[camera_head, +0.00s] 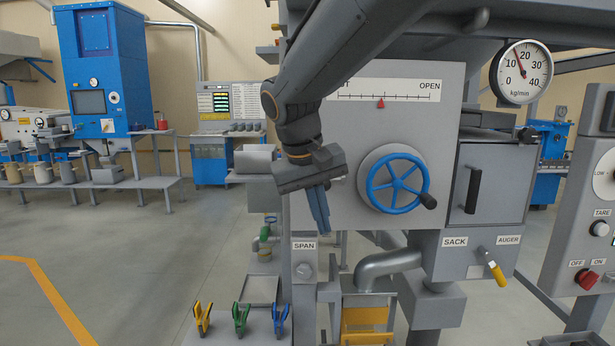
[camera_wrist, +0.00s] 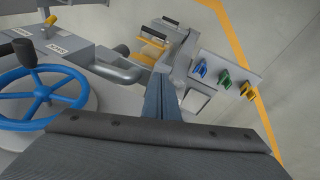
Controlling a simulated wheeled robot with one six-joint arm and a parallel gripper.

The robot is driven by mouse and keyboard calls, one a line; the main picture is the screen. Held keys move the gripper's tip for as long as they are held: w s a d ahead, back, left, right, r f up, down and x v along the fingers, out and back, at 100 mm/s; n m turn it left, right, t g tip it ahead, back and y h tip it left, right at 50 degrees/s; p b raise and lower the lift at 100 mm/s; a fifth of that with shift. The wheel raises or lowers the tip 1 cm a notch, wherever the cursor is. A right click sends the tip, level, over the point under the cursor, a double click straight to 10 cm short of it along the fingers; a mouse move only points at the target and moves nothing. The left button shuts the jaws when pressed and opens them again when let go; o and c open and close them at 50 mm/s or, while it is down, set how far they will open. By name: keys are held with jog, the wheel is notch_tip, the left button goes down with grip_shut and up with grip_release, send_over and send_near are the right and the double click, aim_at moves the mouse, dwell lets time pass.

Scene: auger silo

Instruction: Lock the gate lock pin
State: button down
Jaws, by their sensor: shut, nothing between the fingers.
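I cannot clearly make out a lock pin in either view. The blue gate handwheel (camera_head: 397,184), with a dark knob at its lower right, sits on a grey panel below a scale with a red pointer (camera_head: 380,104) and the word OPEN. The wheel also shows at the left of the wrist view (camera_wrist: 42,98). My gripper (camera_head: 321,222) is shut and empty, its blue fingers pointing down in front of the panel, left of the wheel and apart from it in the picture. In the wrist view its fingers (camera_wrist: 166,100) are together. My arm hides the panel's upper left.
A dial gauge (camera_head: 521,73) is at upper right. Blue, green and yellow clips (camera_head: 240,318) stand on a low shelf (camera_head: 215,333). A control box (camera_head: 590,215) stands at right. Floor at left is open.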

jog(key=a+r+t+h, duration=0.1)
jog(key=a+r, duration=0.4)
jog(key=r, duration=0.3)
jog(key=w+a+r+m+t, duration=0.1)
jog(key=a+r, duration=0.4)
jog(key=r, duration=0.4)
jog(key=shift+r+t+h+b, duration=0.15)
jog(key=shift+t+h+b, duration=0.15)
jog(key=shift+h+b, duration=0.1)
jog(key=shift+w, duration=0.15)
jog(key=w+d+f+p, duration=0.4)
jog(key=d+f, duration=0.3)
jog(key=f, duration=0.2)
jog(key=shift+w+d+f, duration=0.15)
jog(key=shift+w+d, duration=0.1)
jog(key=shift+w, duration=0.1)
